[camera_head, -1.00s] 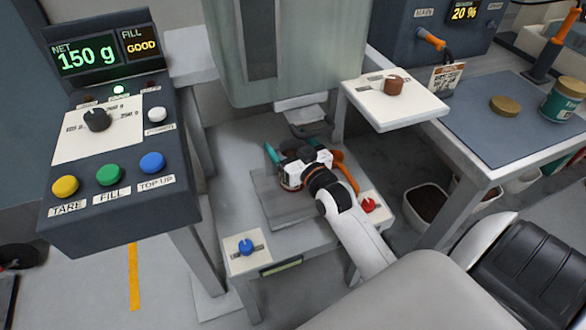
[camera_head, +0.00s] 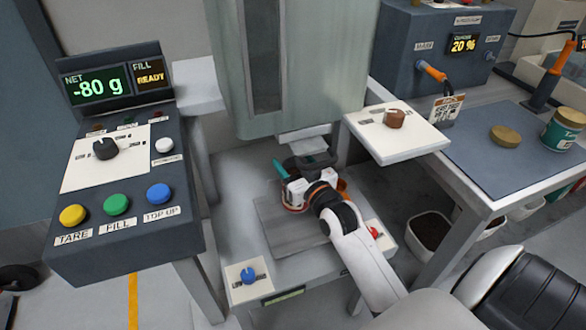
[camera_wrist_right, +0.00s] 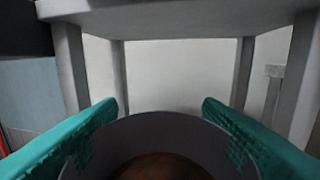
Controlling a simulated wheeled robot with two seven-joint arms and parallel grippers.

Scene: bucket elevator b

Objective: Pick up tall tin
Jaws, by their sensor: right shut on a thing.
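My right gripper (camera_head: 306,176) is above the grey scale plate (camera_head: 282,225), below the hopper. In the right wrist view its teal fingers are on both sides of an open, round, grey tall tin (camera_wrist_right: 160,122), shut on it. Brown contents show inside the tin. In the head view the gripper and wrist hide most of the tin, so I cannot tell its exact height above the plate. My left gripper is not in view.
The hopper (camera_head: 300,70) hangs close above my gripper. A control panel (camera_head: 120,190) on the left shows -80 g and READY. On the right, a bench (camera_head: 465,160) holds a brass lid (camera_head: 505,135) and a green tin (camera_head: 563,130). A white shelf (camera_head: 410,140) juts near my arm.

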